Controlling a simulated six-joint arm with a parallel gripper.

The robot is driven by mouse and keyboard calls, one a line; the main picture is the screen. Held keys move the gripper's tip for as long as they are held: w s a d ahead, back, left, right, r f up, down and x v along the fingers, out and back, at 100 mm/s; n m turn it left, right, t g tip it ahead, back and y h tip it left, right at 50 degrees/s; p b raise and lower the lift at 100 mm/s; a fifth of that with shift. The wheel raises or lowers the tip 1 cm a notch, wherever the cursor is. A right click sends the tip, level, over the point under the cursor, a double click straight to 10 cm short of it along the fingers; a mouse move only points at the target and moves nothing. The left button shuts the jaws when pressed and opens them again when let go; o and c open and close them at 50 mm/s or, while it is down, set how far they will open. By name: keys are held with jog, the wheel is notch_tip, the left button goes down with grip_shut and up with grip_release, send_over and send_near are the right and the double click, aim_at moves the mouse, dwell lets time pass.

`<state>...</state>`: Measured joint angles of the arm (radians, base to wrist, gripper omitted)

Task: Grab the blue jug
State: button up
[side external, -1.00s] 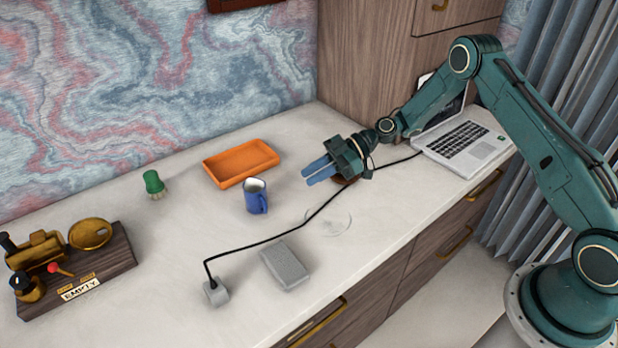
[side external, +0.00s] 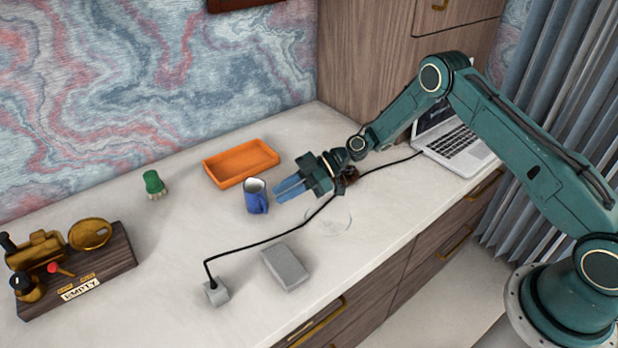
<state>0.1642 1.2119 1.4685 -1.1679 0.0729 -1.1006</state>
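The blue jug (side external: 256,197) stands upright on the pale desk top, in the middle of the side view. Its inside looks white, and its handle faces the front right. My gripper (side external: 281,190) is just to the right of the jug, with its blue fingers pointing left at it. The two fingers show a gap between them, and nothing is seen in that gap. The fingertips look close to the jug but apart from it.
An orange tray (side external: 241,164) lies behind the jug. A green-topped item (side external: 154,184), a wooden stand with brass parts (side external: 105,262) and a laptop (side external: 455,140) are farther off.

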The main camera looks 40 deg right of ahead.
aim_at(258, 200)
jog(key=shift+x, duration=2.2)
grip_shut()
